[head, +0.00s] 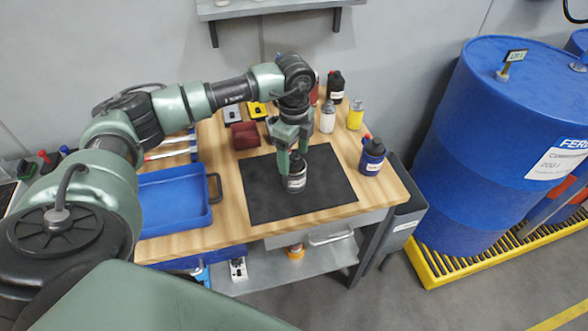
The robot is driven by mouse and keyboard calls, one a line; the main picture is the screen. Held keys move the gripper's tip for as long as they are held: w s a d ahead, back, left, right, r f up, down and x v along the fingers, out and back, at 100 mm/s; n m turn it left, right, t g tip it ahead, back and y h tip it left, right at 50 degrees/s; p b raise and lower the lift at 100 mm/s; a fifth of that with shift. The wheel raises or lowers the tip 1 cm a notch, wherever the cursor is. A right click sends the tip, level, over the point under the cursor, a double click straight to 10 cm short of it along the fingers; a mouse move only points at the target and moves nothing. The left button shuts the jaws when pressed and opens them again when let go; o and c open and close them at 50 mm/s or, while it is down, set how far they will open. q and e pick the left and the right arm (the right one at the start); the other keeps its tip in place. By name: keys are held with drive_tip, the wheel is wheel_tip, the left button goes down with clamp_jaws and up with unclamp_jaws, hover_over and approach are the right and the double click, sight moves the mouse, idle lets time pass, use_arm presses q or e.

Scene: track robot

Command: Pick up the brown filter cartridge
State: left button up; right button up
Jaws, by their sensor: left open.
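My left gripper (293,156) points down over the black mat on the wooden workbench, with its green fingers open. A dark cylinder with a white label (296,182) stands upright on the mat directly below and partly between the fingers. The fingers hide part of its top, and I cannot tell whether they touch it. It looks like a filter cartridge, but its brown colour is not clear here. A dark red-brown block (245,136) lies behind the mat, to the left of the gripper. My right gripper is not in view.
A blue tray (174,222) lies left of the black mat (259,205). A dark blue bottle (372,158) stands on the right, and several bottles, including a yellow one (355,115), stand behind. A large blue drum (480,150) is right of the bench. The mat's front is clear.

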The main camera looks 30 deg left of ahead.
use_arm(q)
clamp_jaws()
drive_tip(key=shift+r, duration=0.1)
idle(0.3)
